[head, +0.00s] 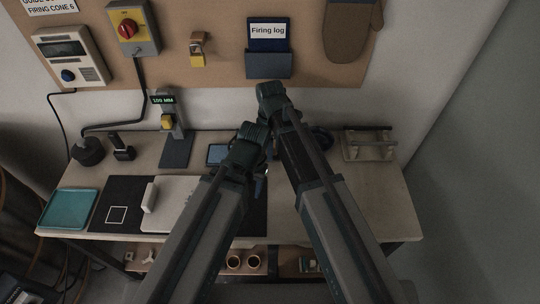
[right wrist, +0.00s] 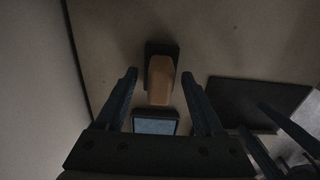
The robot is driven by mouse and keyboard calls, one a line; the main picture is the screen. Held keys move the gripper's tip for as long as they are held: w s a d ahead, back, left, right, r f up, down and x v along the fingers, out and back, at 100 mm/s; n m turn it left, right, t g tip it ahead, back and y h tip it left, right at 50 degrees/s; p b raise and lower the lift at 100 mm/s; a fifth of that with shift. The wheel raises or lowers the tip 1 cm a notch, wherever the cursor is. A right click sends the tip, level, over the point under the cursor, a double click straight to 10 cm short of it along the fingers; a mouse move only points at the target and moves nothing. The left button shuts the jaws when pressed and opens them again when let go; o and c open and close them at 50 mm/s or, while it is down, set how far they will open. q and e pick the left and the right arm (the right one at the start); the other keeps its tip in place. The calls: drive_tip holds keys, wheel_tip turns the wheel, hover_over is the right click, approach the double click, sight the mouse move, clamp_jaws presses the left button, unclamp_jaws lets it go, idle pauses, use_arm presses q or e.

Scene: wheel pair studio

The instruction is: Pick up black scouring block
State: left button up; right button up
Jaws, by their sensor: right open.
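In the right wrist view, a small black block (right wrist: 153,48) with a tan piece (right wrist: 160,80) on it lies on the bench top; it looks like the scouring block. My right gripper (right wrist: 158,74) is open, with its fingers on either side of the tan piece in the picture and nothing held. I cannot tell the height between them. My left gripper (right wrist: 252,117) shows at the lower right of that view, its fingers apart and nothing visible between them.
A blue-screened tablet (right wrist: 155,122) lies near the block. The bench holds a teal tray (head: 68,208), a black mat (head: 108,222), a grey stand (head: 177,150), a black handled tool (head: 122,148) and a wooden rack (head: 368,146). The bench's right front is clear.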

drive_tip(key=shift+r, duration=0.1)
clamp_jaws()
use_arm(q)
drive_tip(key=shift+r, duration=0.1)
idle(0.3)
use_arm(e)
wheel_tip(320, 180, up, 10)
drive_tip(key=p, duration=1)
use_arm(q)
wheel_tip(320, 180, up, 10)
